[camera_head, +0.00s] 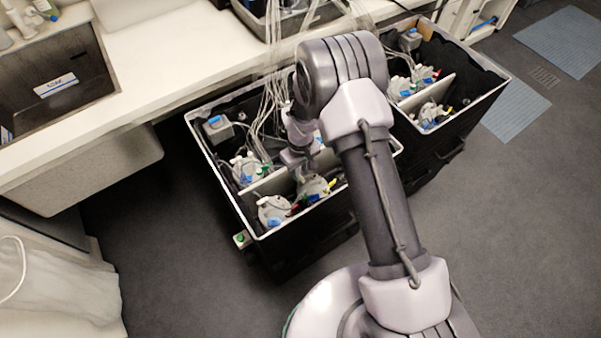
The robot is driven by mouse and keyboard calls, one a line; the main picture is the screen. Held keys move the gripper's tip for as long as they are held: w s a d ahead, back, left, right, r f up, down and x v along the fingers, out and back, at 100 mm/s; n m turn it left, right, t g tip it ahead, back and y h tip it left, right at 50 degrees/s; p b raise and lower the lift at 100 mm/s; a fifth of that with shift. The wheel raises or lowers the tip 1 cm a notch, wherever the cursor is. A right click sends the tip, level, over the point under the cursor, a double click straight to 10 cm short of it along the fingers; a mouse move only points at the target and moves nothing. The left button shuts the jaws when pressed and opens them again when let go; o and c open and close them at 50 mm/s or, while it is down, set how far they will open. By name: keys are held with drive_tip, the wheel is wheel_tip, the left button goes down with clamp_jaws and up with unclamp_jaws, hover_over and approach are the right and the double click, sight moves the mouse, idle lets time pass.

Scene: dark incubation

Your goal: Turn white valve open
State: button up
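A black crate (302,238) with a white rim stands in front of the bench. Inside it are several pale, round-topped vessels (272,209) with small green, red, yellow and blue fittings and thin tubes. The fittings are too small for me to single out a white valve. My gripper (297,160) points down inside this crate, above the vessels near its middle divider. It is small, and partly merges with the tubes and vessels behind it. I cannot tell whether its fingers are apart or touch anything.
A second black crate (447,135) with similar vessels stands to the right, behind my arm. Thin tubes (272,95) run up from the left crate to the white bench (165,55).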

wheel_tip(320, 180, up, 15)
drive_tip(key=p, duration=0.4)
drive_tip(key=shift+f, duration=0.15)
wheel_tip(320, 180, up, 12)
drive_tip(key=m+t, duration=0.1)
drive_tip(key=m, duration=0.2)
hover_over(301, 177)
drive_tip(key=s+d, duration=0.1)
drive_tip(key=d, duration=0.2)
drive_tip(key=s+d+r+m+t+y+b, duration=0.1)
drive_tip(key=s+d+r+m, duration=0.1)
drive_tip(key=s+r, duration=0.3)
drive_tip(key=s+d+r+m+t+b, duration=0.1)
drive_tip(key=s+d+r+m+t, duration=0.1)
drive_tip(key=s+r, duration=0.3)
drive_tip(key=s+d+r+m+t+y, duration=0.1)
drive_tip(key=s+d+r+m, duration=0.2)
drive_tip(key=s, duration=0.9)
wheel_tip(301, 177, up, 3)
drive_tip(key=shift+s+d+f+m+t+b, duration=0.15)
drive_tip(key=shift+s+m+t+b, duration=0.25)
drive_tip(key=shift+m, duration=0.5)
drive_tip(key=shift+w, duration=0.1)
